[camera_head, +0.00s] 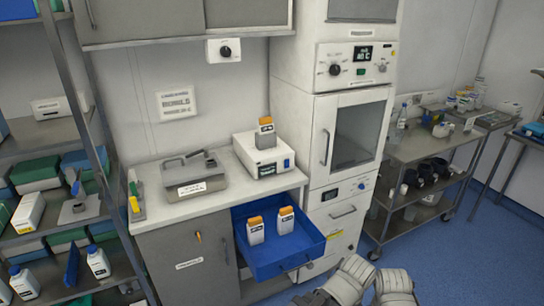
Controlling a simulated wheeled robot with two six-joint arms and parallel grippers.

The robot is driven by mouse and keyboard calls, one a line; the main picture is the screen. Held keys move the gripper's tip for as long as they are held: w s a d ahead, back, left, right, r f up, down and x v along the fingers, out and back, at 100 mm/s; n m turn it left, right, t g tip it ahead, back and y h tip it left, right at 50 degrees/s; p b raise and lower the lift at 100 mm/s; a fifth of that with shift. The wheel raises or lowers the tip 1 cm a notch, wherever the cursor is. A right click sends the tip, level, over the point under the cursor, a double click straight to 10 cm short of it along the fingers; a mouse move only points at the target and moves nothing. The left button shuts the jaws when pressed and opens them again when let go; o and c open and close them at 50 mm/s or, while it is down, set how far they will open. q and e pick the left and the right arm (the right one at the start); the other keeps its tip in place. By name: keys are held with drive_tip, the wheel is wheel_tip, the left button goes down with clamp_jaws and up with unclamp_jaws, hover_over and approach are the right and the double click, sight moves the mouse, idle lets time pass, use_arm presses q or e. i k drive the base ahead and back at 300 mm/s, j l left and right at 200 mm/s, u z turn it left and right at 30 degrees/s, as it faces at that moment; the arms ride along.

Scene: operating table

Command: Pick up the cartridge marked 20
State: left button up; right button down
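Two white cartridges with orange tops stand in the open blue drawer (268,268): a left cartridge (255,233) and a right cartridge (285,222). A third, greyer cartridge with an orange top (266,135) stands upright in the top of a white device on the counter. Each has a dark marking on its front, too small to read, so I cannot tell which is marked 20. Pale parts of my own arms show at the bottom edge, right of the drawer. No gripper fingertips can be made out, and nothing of mine touches a cartridge.
The white device (247,157) sits on the counter beside a grey metal box with a handle (195,184). A stocked shelf rack (97,150) stands at the left. A tall white cabinet (308,110) rises right of the counter. A metal cart (425,148) stands farther right; blue floor lies in front of it.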

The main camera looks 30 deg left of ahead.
sight(265, 126)
drive_tip(key=i+j, duration=0.35)
drive_tip(key=i, duration=0.15)
drive_tip(key=i+j, duration=0.4)
drive_tip(key=i, duration=0.15)
